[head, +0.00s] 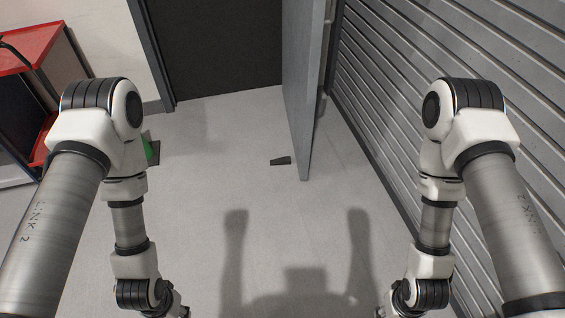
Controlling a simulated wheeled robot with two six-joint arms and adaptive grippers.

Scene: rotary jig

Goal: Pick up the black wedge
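The black wedge (281,161) lies on the grey floor, a little left of the lower edge of an open grey door (303,90). It is small in the head view, and I cannot tell whether it touches the door. My two arms come in from the left and right sides and hang down, with the wedge between and beyond them.
A dark doorway (220,45) is behind. A corrugated metal shutter (400,60) runs along the right. A red cart (30,50) stands at the left, with a green object (149,149) on the floor partly behind my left arm. The middle floor (260,210) is clear.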

